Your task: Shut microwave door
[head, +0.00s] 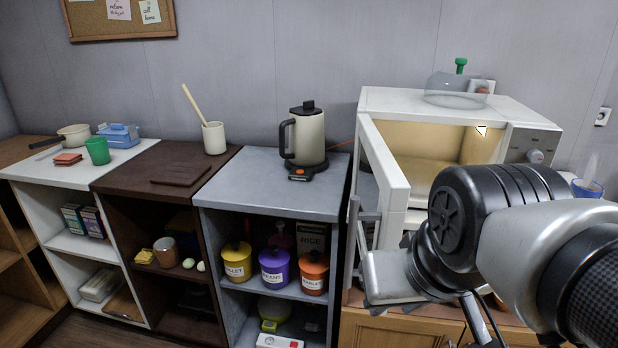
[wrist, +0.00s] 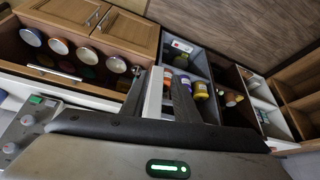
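The white microwave (head: 440,100) stands on the cabinet at the right in the head view, its lit cavity exposed. Its door (head: 386,165) is hinged at the left and stands swung out toward me. My gripper (head: 368,228) is low by the door's free end, with its body in front of the door's lower part. In the wrist view my gripper (wrist: 160,95) has its two dark fingers apart, with a pale strip, seemingly the door, between them. I cannot tell whether either finger touches it. My arm hides the microwave's lower right part.
A glass dome with a green knob (head: 458,90) sits on the microwave. A kettle (head: 305,135) stands on the grey counter (head: 250,185) left of the door. A blue cup (head: 587,187) is at the right. Several lidded jars fill the shelf below the kettle.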

